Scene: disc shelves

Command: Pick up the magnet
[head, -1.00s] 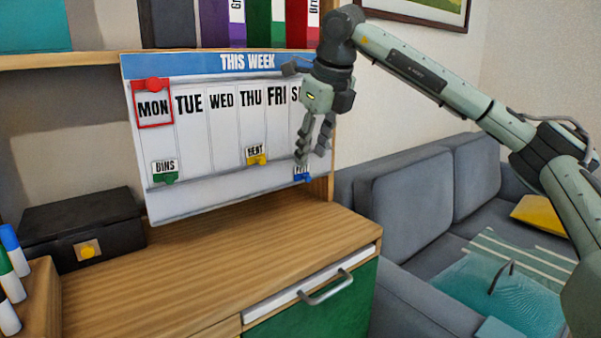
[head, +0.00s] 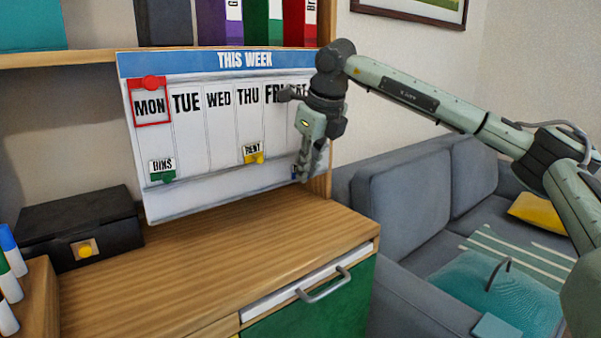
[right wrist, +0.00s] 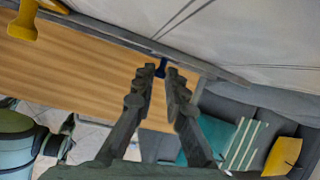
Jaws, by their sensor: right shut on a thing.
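My right gripper (head: 304,173) is at the lower right of the white week board (head: 205,197). It is shut on the blue magnet (head: 293,172), which is mostly hidden behind the fingers in the head view. In the right wrist view the blue magnet (right wrist: 160,68) shows between the fingertips (right wrist: 161,73), close to the board. A green magnet (head: 162,175) with a BINS tag and a yellow magnet (head: 254,158) with a RENT tag sit on the lower part of the board. A red magnet (head: 151,83) with a frame is around MON. My left gripper is not in view.
The board leans at the back of a wooden desk (head: 200,265). A black box (head: 75,225) with a yellow knob and several markers (head: 10,262) stand at the left. A shelf with binders (head: 165,22) is above. A grey sofa (head: 410,195) is at the right. The desk middle is clear.

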